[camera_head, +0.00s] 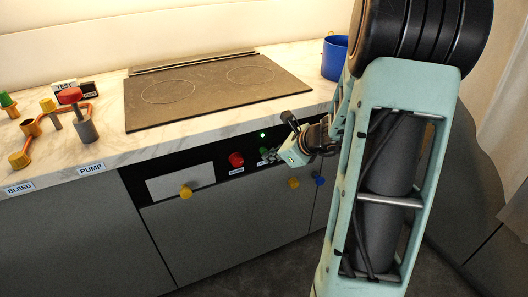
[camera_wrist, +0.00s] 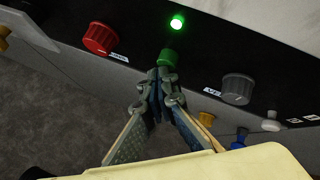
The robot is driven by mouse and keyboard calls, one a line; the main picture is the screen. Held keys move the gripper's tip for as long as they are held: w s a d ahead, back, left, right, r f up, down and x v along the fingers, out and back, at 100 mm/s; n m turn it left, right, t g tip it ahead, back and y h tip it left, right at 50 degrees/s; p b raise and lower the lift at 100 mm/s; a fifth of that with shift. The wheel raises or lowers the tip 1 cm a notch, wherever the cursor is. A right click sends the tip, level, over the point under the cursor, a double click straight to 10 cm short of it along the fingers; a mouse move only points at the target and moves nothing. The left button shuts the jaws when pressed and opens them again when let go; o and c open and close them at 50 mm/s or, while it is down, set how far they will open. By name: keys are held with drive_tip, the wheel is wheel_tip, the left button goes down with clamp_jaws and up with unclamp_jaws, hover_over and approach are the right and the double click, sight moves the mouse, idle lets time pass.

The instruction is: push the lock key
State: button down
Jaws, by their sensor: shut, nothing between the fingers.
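A green button (camera_wrist: 168,57) sits on the black control panel (camera_wrist: 130,30) below a lit green lamp (camera_wrist: 177,22). No label on it is readable, so I cannot tell by text whether it is the lock key. A white button (camera_wrist: 271,122) is farther right, with small labels too small to read. My gripper (camera_wrist: 160,76) is shut and empty. Its fingertips are right at the green button, and I cannot tell whether they touch it. In the head view my gripper (camera_head: 274,158) is at the panel, beside the green button (camera_head: 264,152).
A red knob (camera_wrist: 100,38) is left of the fingers and a grey knob (camera_wrist: 237,89) is right of them. Yellow and blue knobs are below the panel. The cooktop (camera_head: 210,90), blue pot (camera_head: 335,58) and pump parts (camera_head: 85,130) are on the counter above.

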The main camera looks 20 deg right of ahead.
drive_tip(key=shift+w, duration=0.25)
idle(0.4)
drive_tip(key=shift+w+r, duration=0.1)
drive_tip(key=shift+w, duration=0.1)
drive_tip(key=shift+s+a, duration=0.15)
drive_tip(key=shift+s, duration=0.1)
idle(0.5)
drive_tip(key=s+b, duration=0.1)
drive_tip(key=s, duration=0.5)
drive_tip(key=shift+d+b, duration=0.2)
drive_tip(key=shift+b, duration=0.2)
